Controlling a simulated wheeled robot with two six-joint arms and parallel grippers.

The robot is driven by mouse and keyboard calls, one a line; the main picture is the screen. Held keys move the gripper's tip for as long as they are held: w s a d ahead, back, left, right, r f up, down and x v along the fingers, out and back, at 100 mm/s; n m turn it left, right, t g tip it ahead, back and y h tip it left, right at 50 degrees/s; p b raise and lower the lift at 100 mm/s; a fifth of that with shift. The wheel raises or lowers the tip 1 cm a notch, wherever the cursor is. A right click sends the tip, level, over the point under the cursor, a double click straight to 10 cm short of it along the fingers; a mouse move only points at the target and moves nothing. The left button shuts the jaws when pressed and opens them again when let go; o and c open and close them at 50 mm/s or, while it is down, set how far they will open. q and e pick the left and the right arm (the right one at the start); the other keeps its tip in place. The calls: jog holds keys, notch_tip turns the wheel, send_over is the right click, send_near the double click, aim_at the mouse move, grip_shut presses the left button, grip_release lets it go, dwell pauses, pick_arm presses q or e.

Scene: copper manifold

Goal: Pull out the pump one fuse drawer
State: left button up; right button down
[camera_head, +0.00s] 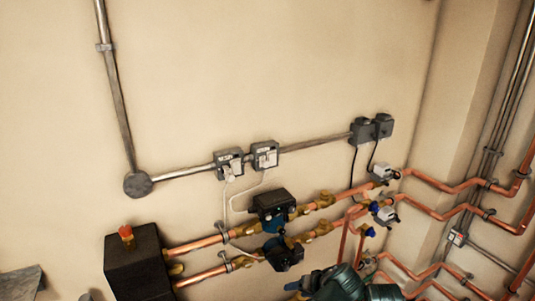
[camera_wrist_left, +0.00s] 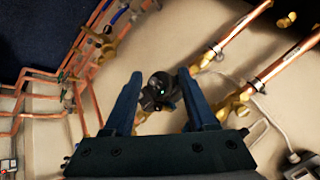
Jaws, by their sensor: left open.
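Two grey wall units with white fronts, the left one (camera_head: 229,164) and the right one (camera_head: 264,155), sit side by side on the conduit. Their labels are too small to read, so I cannot tell which is pump one's. A grey-white unit (camera_wrist_left: 301,166) also shows, cut off, at the lower right of the left wrist view. My left gripper (camera_head: 303,286) is at the bottom of the head view, partly cut off, below and right of both units. In the left wrist view, its dark blue fingers (camera_wrist_left: 160,88) are open, with a black pump beyond them. Nothing is held.
The upper pump (camera_head: 271,204) and lower pump (camera_head: 284,255) hang on copper pipes below the units. White cables run down from the units. A black box (camera_head: 137,264) stands lower left. Valves and pipes crowd the right. The wall above the conduit is mostly clear.

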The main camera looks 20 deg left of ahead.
pick_arm(q)
jog(key=w+a+r+n+t+y+p, duration=0.1)
jog(key=w+a+r+n+y+p, duration=0.15)
jog(key=r, duration=0.35)
jog(key=w+a+r+n+t+y+p, duration=0.1)
jog(key=w+a+r+n+t, duration=0.15)
jog(key=r, duration=0.35)
jog(key=n+t+y+p, duration=0.3)
jog(key=t+y+p, duration=0.1)
send_near(266, 165)
jog(key=x, duration=0.9)
jog(key=shift+d, duration=0.1)
pick_arm(e)
notch_tip(266, 165, up, 10)
jog(key=shift+f, duration=0.25)
pick_arm(q)
grip_shut()
